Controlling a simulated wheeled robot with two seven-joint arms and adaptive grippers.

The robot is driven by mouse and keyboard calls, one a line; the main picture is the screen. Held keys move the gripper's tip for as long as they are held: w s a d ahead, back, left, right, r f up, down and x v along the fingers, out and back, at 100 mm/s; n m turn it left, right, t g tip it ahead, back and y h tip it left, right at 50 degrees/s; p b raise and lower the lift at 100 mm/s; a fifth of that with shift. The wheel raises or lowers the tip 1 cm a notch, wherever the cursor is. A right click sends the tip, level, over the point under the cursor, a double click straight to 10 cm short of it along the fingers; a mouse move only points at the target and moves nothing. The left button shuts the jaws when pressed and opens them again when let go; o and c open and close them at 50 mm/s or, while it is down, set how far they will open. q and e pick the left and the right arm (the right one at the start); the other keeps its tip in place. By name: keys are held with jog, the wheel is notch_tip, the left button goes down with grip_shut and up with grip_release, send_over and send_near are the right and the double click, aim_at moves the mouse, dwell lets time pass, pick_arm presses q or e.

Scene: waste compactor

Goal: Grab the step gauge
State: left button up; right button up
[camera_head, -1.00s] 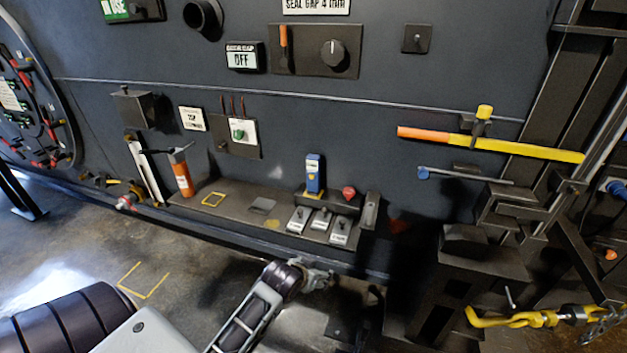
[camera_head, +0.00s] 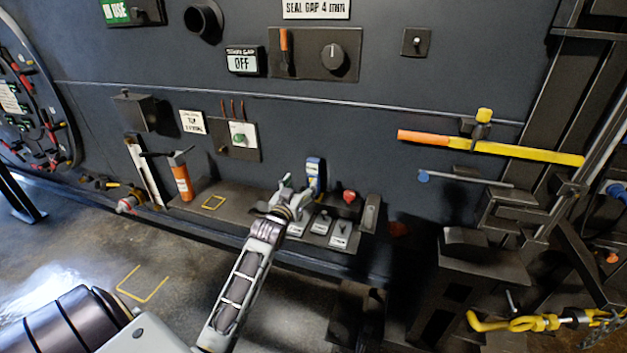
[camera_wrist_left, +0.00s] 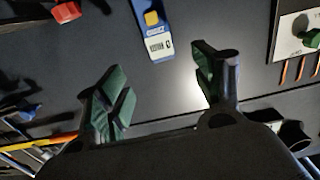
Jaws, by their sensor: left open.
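A blue upright tool with a pale printed label and a yellow patch, which looks to be the step gauge (camera_head: 315,169), stands on the shelf by the dark wall. My left gripper (camera_head: 297,189) is just left of it in the head view and hides part of its lower end. In the left wrist view, the gauge (camera_wrist_left: 154,32) lies ahead of the open left fingers (camera_wrist_left: 163,84), roughly in line with the space between them. The fingers are apart and empty; I see no contact. My right gripper is not in view.
An orange cylinder (camera_head: 182,180) stands at left. A yellow-orange bar (camera_head: 490,146) juts along the wall at right. A switch panel (camera_head: 240,137) is above the shelf.

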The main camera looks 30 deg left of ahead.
aim_at(312, 165)
pick_arm(q)
jog(key=shift+w, duration=0.2)
jog(key=shift+p+x, duration=0.55)
jog(key=shift+x, duration=3.55)
jog(key=shift+w, duration=0.1)
jog(key=shift+r+p+x, duration=0.2)
jog(key=shift+p+x, duration=0.1)
jog(key=shift+x, duration=0.5)
jog(key=shift+r+p+x, duration=0.2)
jog(key=shift+p+x, duration=0.05)
jog(key=shift+x, duration=1.45)
jog(key=shift+f, duration=0.1)
grip_shut()
